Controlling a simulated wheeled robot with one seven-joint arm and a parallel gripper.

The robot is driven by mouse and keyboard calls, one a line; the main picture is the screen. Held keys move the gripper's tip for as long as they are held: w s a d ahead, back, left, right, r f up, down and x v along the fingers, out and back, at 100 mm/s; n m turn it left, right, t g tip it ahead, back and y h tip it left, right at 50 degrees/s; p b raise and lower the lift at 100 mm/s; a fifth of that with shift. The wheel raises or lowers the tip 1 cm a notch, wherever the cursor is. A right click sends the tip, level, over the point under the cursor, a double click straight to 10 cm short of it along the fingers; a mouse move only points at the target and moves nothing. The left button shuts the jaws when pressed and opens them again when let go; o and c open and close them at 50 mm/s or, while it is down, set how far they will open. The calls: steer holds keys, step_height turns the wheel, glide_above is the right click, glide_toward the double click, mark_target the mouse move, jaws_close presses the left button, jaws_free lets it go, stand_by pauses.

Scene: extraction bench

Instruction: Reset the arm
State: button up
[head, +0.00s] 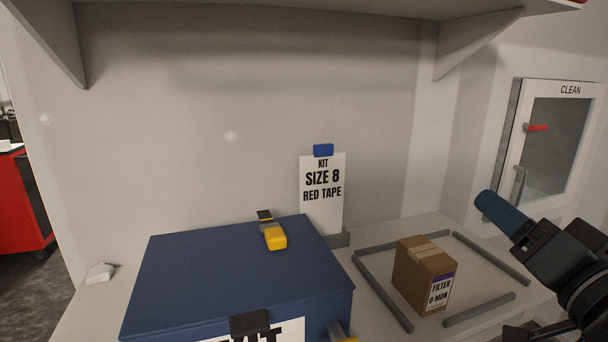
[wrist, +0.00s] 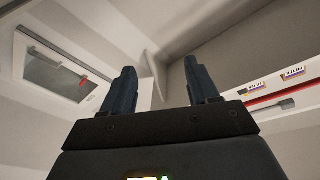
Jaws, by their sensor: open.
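My gripper (wrist: 160,88) shows in the wrist view with its two dark fingers spread apart and nothing between them. In the head view my gripper (head: 497,210) is raised at the right, above the bench's right end and beside the clean cabinet. It is clear of the small box and touches nothing that I can see. Only one blue finger shows clearly there; the black wrist behind it runs off the right edge.
A cardboard box (head: 423,275) stands inside grey rails (head: 385,295). A sign (head: 322,205) leans behind. The CLEAN cabinet (head: 560,140) is at right; a shelf (head: 300,8) hangs overhead.

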steer(key=s+a+f+g+h, duration=0.2)
steer(key=s+a+f+h, duration=0.1)
steer(key=s+f, duration=1.4)
steer(key=s+f+n+g, duration=0.1)
steer(key=s+f+n, duration=0.1)
steer(key=s, duration=0.8)
steer(key=s+a+f+n+g, duration=0.1)
steer(key=s+f+n, duration=0.1)
steer(key=s, duration=0.9)
steer(key=shift+a+f+n+y, duration=0.15)
steer(key=shift+f+n+y, duration=0.2)
steer(key=shift+n, duration=0.25)
steer(key=shift+f, duration=0.1)
stand_by(3.5)
